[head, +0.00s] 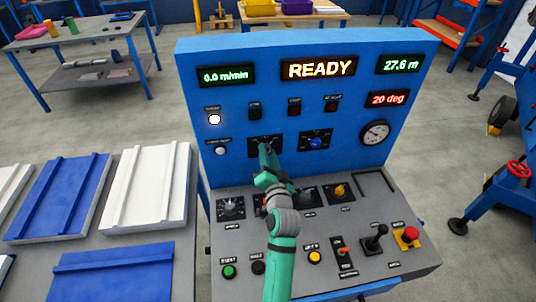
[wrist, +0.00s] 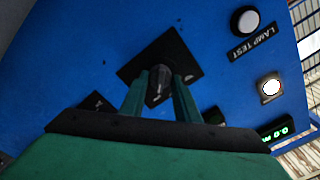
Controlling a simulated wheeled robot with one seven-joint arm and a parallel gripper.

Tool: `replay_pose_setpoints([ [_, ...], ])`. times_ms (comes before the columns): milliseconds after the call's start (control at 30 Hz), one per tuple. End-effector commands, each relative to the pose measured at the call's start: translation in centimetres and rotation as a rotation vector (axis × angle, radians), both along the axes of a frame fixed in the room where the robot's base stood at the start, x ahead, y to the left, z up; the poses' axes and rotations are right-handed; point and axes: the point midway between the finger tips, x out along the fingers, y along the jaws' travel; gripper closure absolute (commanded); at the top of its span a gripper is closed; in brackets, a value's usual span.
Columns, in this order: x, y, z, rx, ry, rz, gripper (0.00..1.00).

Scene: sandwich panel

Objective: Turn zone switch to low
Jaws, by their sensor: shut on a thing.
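A blue control panel (head: 290,60) stands upright before me with a grey sloping desk (head: 375,210) below it. My gripper (head: 265,147) is at the left rotary switch on the upright face. In the wrist view, my gripper (wrist: 160,86) has its two green fingers on either side of a dark rotary knob (wrist: 159,78) and is shut on it. The knob sits on a black square plate (wrist: 137,68). Its label and scale marks are hidden or too small to read, so I cannot tell its setting or whether it is the zone switch.
A blue knob (head: 316,142) is just right of my gripper. Several knobs, including a yellow one (head: 340,190), lie on the desk below, partly behind my arm. A red mushroom button (head: 410,234) and a black joystick (head: 376,238) are at the right. The display reads READY (head: 319,68).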

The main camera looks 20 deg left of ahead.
Motion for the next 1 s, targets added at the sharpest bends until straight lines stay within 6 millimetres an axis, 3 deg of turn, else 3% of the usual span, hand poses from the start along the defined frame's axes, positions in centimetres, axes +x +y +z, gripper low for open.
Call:
replay_pose_setpoints([
  [333, 0.1, -0.1, 0.1, 0.003, 0.0, -0.001, 0.94],
  [367, 0.1, -0.1, 0.1, 0.003, 0.0, -0.001, 0.69],
  [433, 0.1, -0.1, 0.1, 0.003, 0.0, -0.001, 0.53],
  [767, -0.1, -0.2, 0.0, 0.003, 0.002, -0.001, 0.53],
  [1000, -2.5, -1.7, -0.1, 0.003, 0.002, -0.003, 0.53],
])
